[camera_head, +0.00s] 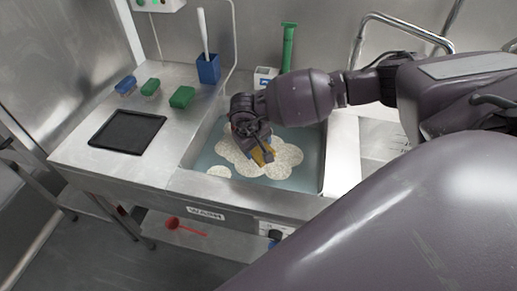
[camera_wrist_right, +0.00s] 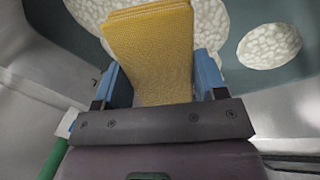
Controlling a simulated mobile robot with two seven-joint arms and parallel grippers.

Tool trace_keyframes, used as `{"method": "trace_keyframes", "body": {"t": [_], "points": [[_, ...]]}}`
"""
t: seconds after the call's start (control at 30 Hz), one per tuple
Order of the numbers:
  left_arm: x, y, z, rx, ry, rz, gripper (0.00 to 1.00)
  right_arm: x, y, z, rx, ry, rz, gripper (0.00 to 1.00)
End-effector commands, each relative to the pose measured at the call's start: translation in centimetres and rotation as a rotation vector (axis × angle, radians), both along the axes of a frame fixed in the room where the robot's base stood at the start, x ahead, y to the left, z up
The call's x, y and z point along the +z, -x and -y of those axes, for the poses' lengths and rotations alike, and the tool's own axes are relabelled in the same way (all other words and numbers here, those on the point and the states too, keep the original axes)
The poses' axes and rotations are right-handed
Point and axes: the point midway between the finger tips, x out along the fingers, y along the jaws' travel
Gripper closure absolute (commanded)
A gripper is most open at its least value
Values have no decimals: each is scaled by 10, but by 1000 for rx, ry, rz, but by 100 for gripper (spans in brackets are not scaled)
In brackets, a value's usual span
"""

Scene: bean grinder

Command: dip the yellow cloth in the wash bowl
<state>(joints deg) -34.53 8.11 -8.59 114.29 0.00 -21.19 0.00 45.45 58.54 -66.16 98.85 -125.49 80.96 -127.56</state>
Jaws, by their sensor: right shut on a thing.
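The yellow cloth (camera_head: 263,156) is in my right gripper (camera_head: 255,148), over the foamy water in the wash bowl. In the right wrist view the cloth (camera_wrist_right: 150,50) is a folded, textured yellow piece between the two blue fingers of the gripper (camera_wrist_right: 157,82), which is shut on it. The wash bowl (camera_head: 205,148) is a basin sunk in the steel counter, with blue-grey water and white foam patches. The gripper is low over the foam; I cannot tell whether the cloth touches the water. My left gripper is not in view.
On the counter to the left are a black tray (camera_head: 127,132), green brushes (camera_head: 182,97), a blue brush (camera_head: 126,85) and a blue holder (camera_head: 208,70) with a white handle. A green bottle-like tool (camera_head: 288,45) stands behind the basin. A faucet (camera_head: 400,25) rises at the right.

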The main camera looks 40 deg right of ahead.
Motion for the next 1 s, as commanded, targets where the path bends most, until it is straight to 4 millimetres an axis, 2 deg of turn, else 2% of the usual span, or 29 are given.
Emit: {"method": "trace_keyframes", "body": {"t": [0.2,1.0], "points": [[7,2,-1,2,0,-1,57,21,0,1,-1,1,2,54],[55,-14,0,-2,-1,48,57,84,0,0,0,1,1,54]]}}
